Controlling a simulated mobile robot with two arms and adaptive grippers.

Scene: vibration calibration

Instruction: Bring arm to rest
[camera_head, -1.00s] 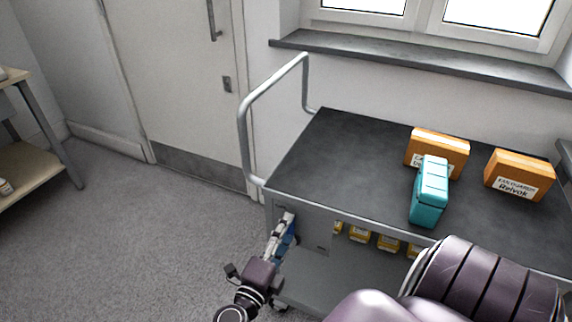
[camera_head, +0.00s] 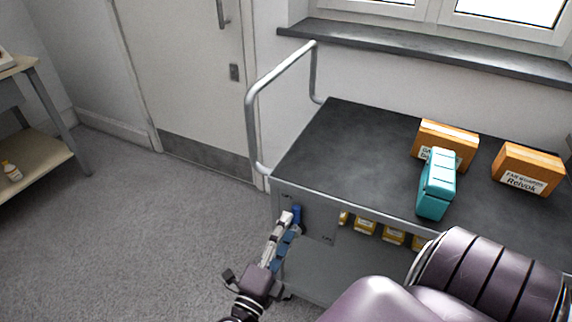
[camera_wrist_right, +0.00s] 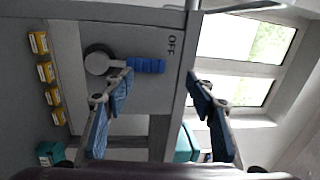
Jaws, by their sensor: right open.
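My right gripper (camera_head: 288,222) is open, low in front of the end panel of a dark grey cart (camera_head: 345,150). Its blue-padded fingers also show in the right wrist view (camera_wrist_right: 158,78), spread apart with nothing between them. A grey round part with a blue handle (camera_wrist_right: 147,65) is on the end panel, just beyond one fingertip; the finger overlaps its edge in that view, and I cannot tell whether they touch. My left gripper is not in view.
A teal case (camera_head: 436,185) and two orange boxes (camera_head: 528,169) stand on the cart top. Several yellow boxes (camera_wrist_right: 45,72) sit on the lower shelf. A metal rail (camera_head: 251,120) rises at the cart's end. Open grey floor (camera_head: 130,240) lies to the left.

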